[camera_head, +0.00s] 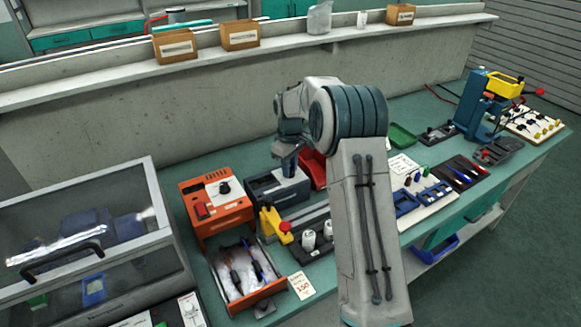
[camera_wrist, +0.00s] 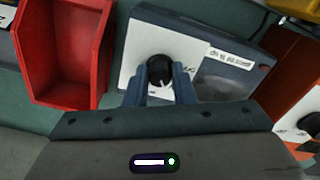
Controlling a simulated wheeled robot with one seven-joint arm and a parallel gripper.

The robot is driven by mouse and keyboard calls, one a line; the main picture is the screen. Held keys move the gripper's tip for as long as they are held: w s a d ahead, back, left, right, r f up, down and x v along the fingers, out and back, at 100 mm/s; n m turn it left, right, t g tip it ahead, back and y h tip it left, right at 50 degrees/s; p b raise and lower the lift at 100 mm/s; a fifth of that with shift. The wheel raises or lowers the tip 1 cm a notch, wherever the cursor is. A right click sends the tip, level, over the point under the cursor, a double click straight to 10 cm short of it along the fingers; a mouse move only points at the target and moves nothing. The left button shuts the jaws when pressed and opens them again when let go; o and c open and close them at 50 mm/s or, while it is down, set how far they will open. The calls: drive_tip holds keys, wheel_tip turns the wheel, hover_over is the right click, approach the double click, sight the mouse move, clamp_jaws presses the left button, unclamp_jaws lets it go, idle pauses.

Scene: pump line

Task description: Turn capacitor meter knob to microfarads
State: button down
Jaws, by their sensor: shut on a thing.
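The capacitor meter is a dark blue-grey box (camera_head: 268,189) on the green bench, just right of an orange unit. In the wrist view its top (camera_wrist: 228,76) shows a white panel, a label strip and a dark screen. The round black knob (camera_wrist: 159,71) stands on the white panel. My gripper (camera_wrist: 160,80) points down at the meter, its two blue fingers on either side of the knob and shut on it. The knob's pointer and the scale marks are too small to read. In the head view my gripper (camera_head: 288,172) hides the knob.
A red bin (camera_wrist: 66,50) stands close to the meter, on its right in the head view. The orange unit (camera_head: 213,203) with a black knob and red switch stands at its left, above an open drawer (camera_head: 250,275). A yellow-handled clamp (camera_head: 272,226) is in front.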

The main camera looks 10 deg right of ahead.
drive_tip(key=m, duration=0.3)
drive_tip(key=shift+w+r+m, duration=0.1)
drive_tip(key=shift+r+m, duration=0.05)
drive_tip(key=shift+m, duration=2.05)
drive_tip(key=c, duration=1.2)
unclamp_jaws()
wheel_tip(320, 180, up, 14)
